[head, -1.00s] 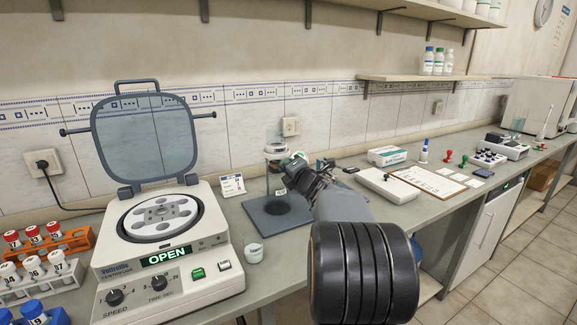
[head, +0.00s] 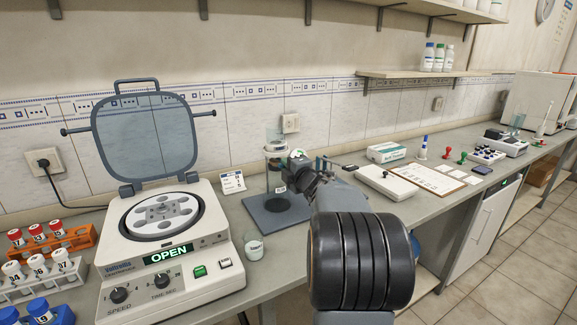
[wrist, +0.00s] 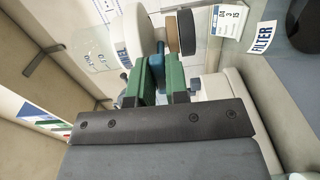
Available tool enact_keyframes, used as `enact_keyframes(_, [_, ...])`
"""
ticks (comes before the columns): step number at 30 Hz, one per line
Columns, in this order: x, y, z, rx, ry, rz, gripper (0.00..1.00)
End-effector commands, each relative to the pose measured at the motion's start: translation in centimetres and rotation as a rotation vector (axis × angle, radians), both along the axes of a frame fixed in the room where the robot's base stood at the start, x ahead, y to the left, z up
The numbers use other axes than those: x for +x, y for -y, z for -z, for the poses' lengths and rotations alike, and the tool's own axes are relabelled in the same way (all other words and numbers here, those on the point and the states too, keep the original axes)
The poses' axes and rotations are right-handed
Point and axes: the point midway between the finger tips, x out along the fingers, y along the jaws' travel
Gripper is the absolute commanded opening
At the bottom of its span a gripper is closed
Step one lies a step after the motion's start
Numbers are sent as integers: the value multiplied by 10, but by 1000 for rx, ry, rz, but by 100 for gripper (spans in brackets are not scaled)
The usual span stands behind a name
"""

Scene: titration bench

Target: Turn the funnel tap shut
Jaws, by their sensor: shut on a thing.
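The filter funnel (head: 276,152) stands in its assembly on a dark base plate (head: 262,222), right of the centrifuge. My gripper (head: 299,155) is at the funnel's right side, at about mid height. In the wrist view, my gripper's green fingers (wrist: 156,66) are shut close together, with a small blue piece, apparently the funnel tap (wrist: 160,48), between their tips. Clear glass with a blue-lettered label (wrist: 108,55) lies left of the fingers there. The tap is mostly hidden by the fingers, and its angle cannot be told.
An open centrifuge (head: 165,270) with a raised lid stands at the left, with tube racks (head: 45,272) beside it. A small white-labelled cup (head: 253,250) stands near the bench's front edge. A white card (head: 232,182) stands behind. A flat white instrument (head: 388,182) lies to the right.

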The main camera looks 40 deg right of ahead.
Motion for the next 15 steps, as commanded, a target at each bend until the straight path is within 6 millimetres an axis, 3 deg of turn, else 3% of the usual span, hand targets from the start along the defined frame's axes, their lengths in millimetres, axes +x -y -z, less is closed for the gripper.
enact_keyframes(8, [0, 0, 0, 4, 1, 0, 0])
enact_keyframes(9, [0, 0, 0, 4, 1, 0, 16])
enact_keyframes(15, [0, 0, 0, 3, 0, 0, 35])
